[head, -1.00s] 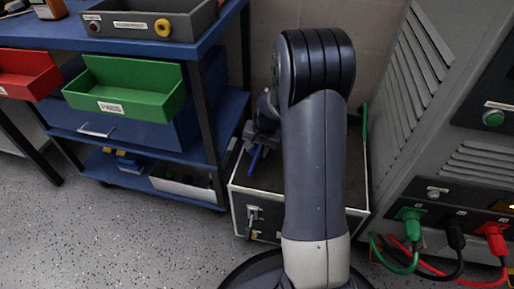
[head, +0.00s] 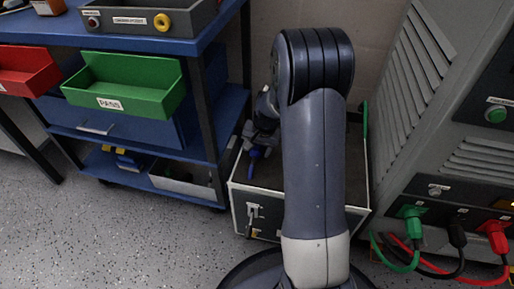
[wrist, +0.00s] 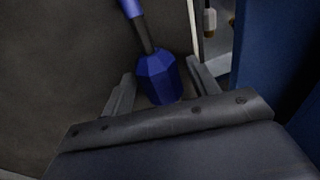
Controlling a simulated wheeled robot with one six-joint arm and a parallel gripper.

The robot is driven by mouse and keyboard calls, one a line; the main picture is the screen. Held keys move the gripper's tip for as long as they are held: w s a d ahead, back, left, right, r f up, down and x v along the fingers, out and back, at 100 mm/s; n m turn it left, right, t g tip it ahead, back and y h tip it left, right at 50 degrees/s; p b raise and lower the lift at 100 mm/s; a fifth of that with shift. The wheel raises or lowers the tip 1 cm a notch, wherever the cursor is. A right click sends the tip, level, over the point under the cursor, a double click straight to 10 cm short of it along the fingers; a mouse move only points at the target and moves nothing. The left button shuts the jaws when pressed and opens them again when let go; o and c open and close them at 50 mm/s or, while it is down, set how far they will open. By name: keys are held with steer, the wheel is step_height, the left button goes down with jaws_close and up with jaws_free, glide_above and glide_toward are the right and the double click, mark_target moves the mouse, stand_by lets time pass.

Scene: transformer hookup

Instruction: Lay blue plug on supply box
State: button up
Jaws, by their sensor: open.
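The blue plug (wrist: 158,80) lies between the two spread fingers of my gripper (wrist: 162,76) in the wrist view, with a dark stem leading to another blue piece at the top. My gripper is open, with gaps visible beside the plug. In the head view the blue plug (head: 255,153) shows just below my gripper (head: 260,140), over the left part of the supply box (head: 275,212). The box has a dark top and pale edges. Whether the plug rests on the top is hard to tell. My arm hides the middle of the box.
A blue workbench (head: 217,35) with a green PASS bin (head: 125,88) and a red bin (head: 25,72) stands at left. A grey cabinet (head: 400,120) at right has green, black and red plugs with cables. Speckled floor is clear in front.

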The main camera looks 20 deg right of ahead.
steer(key=shift+s+f, duration=0.2)
steer(key=p+v, duration=0.4)
steer(key=v, duration=0.7)
steer(key=shift+w, duration=0.3)
steer(key=b+x, duration=0.2)
steer(key=x, duration=0.3)
steer(key=b+x, duration=0.2)
steer(key=x, duration=0.4)
steer(key=shift+s+f, duration=0.1)
steer(key=shift+s, duration=0.1)
step_height(320, 180, up, 4)
steer(key=shift+f+p, duration=0.1)
steer(key=shift+p, duration=1.05)
steer(key=shift+s+r+p, duration=0.15)
steer(key=shift+r+p, duration=0.15)
steer(key=shift+r, duration=0.15)
